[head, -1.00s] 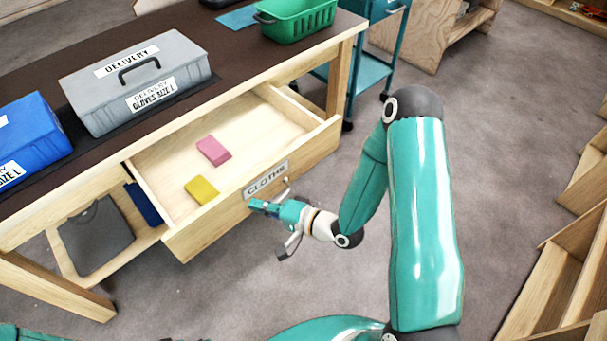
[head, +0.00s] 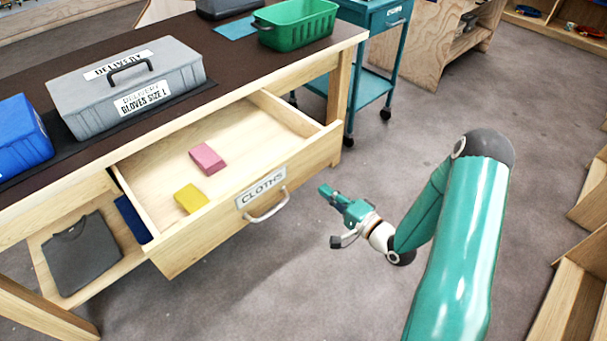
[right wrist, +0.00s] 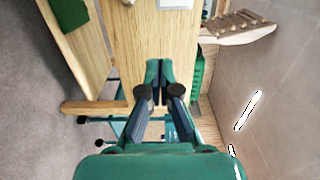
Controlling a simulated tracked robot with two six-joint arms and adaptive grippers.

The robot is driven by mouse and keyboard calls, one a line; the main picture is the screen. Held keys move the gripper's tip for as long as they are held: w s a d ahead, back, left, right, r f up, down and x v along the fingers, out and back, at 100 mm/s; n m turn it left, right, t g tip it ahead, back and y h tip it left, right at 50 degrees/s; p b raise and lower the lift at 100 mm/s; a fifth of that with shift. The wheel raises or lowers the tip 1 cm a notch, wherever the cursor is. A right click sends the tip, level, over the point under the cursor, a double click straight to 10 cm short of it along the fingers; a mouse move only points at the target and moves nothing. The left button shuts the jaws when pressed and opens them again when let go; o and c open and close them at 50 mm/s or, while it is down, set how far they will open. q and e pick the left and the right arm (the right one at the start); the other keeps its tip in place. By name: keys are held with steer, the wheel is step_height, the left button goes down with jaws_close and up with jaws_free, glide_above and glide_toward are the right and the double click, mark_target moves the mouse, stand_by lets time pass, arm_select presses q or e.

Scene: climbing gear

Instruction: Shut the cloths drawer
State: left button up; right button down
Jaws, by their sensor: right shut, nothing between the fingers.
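The cloths drawer (head: 221,217) is pulled well out from the bench, with a white CLOTHS label and a grey handle (head: 266,204) on its front. A pink cloth (head: 207,158) and a yellow cloth (head: 190,198) lie inside it. My right gripper (head: 328,194) is shut and empty, to the right of the handle and apart from it in the head view. In the right wrist view its fingertips (right wrist: 160,68) are together, with pale wood beyond them. My left gripper is not in view.
The dark bench top (head: 110,128) carries a grey delivery case (head: 130,85), a blue case (head: 22,135) and a green basket (head: 297,24). A teal trolley (head: 372,88) stands beyond the bench's right end. Grey floor is clear in front of the drawer.

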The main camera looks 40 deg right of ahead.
mark_target(297, 169)
steer(key=w, duration=0.6)
steer(key=w+a, duration=0.1)
steer(key=w, duration=0.1)
steer(key=shift+w+a, duration=0.1)
steer(key=shift+w, duration=0.3)
steer(key=shift+w, duration=0.1)
